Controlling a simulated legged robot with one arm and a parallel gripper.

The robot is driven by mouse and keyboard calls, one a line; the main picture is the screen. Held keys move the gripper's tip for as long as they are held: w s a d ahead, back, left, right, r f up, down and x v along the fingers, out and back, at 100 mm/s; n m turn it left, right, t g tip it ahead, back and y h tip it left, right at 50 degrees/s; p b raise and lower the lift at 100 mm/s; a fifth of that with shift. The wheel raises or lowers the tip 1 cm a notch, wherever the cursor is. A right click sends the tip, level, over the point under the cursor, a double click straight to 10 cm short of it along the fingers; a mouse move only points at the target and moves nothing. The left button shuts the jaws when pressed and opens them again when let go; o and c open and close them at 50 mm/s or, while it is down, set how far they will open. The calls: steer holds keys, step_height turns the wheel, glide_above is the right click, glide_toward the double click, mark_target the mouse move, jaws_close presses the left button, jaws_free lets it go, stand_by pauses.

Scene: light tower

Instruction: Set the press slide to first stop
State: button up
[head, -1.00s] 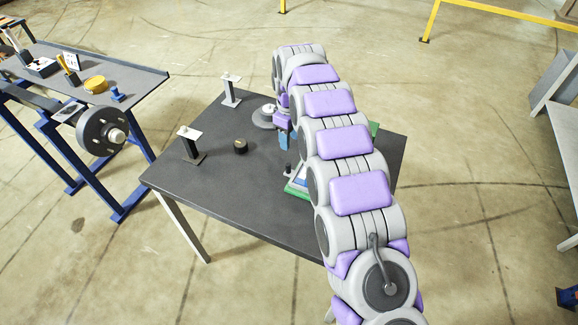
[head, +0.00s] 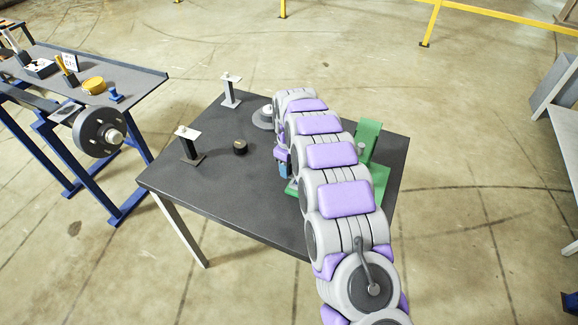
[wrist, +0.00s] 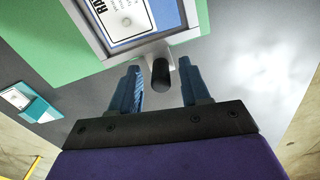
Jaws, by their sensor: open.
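The green press (head: 368,140) stands on the dark table, partly hidden behind my arm in the head view. In the wrist view its green body (wrist: 50,40) frames a grey slide plate with a white label (wrist: 122,20). A black knob (wrist: 161,74) on a grey bracket sticks out from the lower edge of that plate. My gripper (wrist: 159,68) is open, with one blue finger on each side of the knob. The knob appears between the fingers with gaps on both sides. In the head view my gripper (head: 283,168) shows only in part beside my arm.
The dark table (head: 215,190) also holds two small stands (head: 190,145), a black round knob (head: 240,147) and a grey round base (head: 263,118). A blue-framed bench (head: 135,85) with a wheel stands at the left. A teal block (wrist: 38,108) shows in the wrist view.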

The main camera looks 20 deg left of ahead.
steer(key=shift+a, duration=0.15)
steer(key=shift+c, duration=0.3)
jaws_close()
